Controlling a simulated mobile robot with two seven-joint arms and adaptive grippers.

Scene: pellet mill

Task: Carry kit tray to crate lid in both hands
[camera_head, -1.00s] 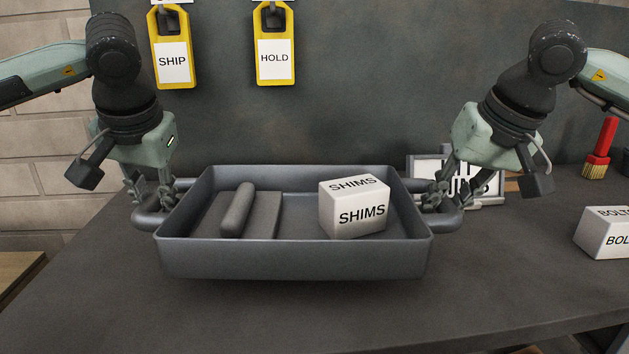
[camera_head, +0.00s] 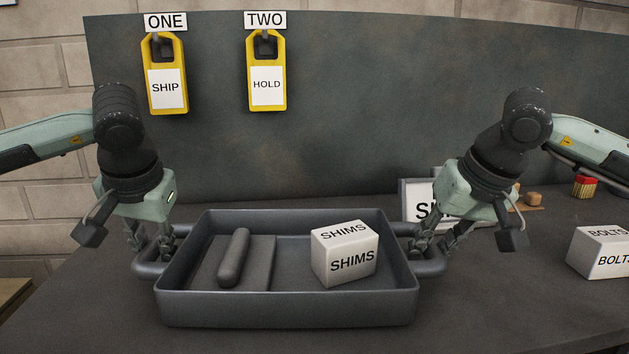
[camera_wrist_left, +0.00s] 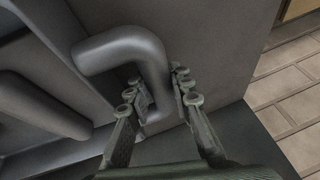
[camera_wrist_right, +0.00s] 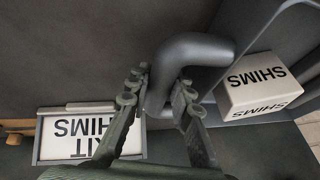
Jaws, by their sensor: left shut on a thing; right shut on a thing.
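The grey kit tray (camera_head: 290,312) is level in front of me in the head view. It holds a white SHIMS box (camera_head: 345,254) on the right and a grey rounded bar (camera_head: 233,257) beside a flat grey block (camera_head: 262,262) on the left. My left gripper (camera_head: 152,246) is shut on the left tube handle (camera_wrist_left: 130,48). My right gripper (camera_head: 433,240) is shut on the right handle (camera_wrist_right: 188,62). I cannot tell how far the tray's underside is from the bench. I cannot make out a crate lid.
The dark bench (camera_head: 520,310) is clear at front right. A white BOLTS box (camera_head: 602,252) stands at the right. A framed sign (camera_wrist_right: 85,137) stands behind the right gripper. A brush (camera_head: 584,187) is further back. Yellow SHIP (camera_head: 165,75) and HOLD (camera_head: 266,75) tags hang on the back panel.

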